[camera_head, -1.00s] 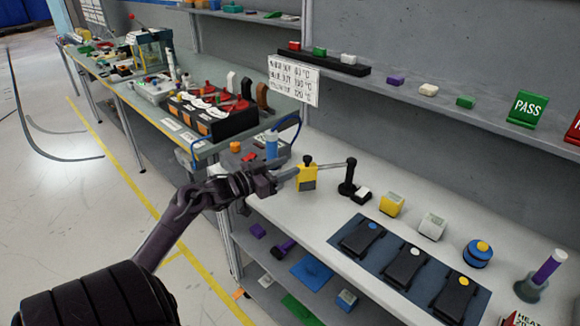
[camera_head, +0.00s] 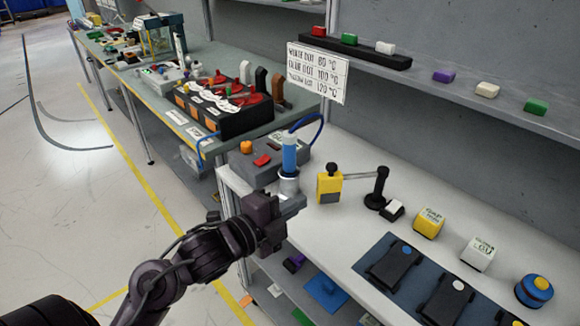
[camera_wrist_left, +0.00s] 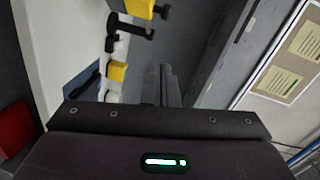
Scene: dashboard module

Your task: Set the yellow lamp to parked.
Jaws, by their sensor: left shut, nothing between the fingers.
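The yellow lamp (camera_head: 329,187) is a yellow block with a black knob on top and a grey lower part. It hangs at the left end of a thin arm from a black post (camera_head: 379,190) on the white bench. In the wrist view the lamp (camera_wrist_left: 138,8) shows at the top edge, partly cut off. My left gripper (camera_head: 297,203) is just left of the lamp in the head view, its fingers shut and empty. I cannot tell whether it touches the lamp. The shut fingers (camera_wrist_left: 167,84) also show in the wrist view, below the lamp. My right gripper is not in view.
A blue cylinder (camera_head: 289,153) in a silver holder stands behind my left gripper. A grey box (camera_head: 258,160) with buttons is beside it. Right of the post are a yellow cube (camera_head: 428,222), a white cube (camera_head: 477,253) and a dark mat (camera_head: 375,240) with switches. A temperature sign (camera_head: 317,73) hangs behind.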

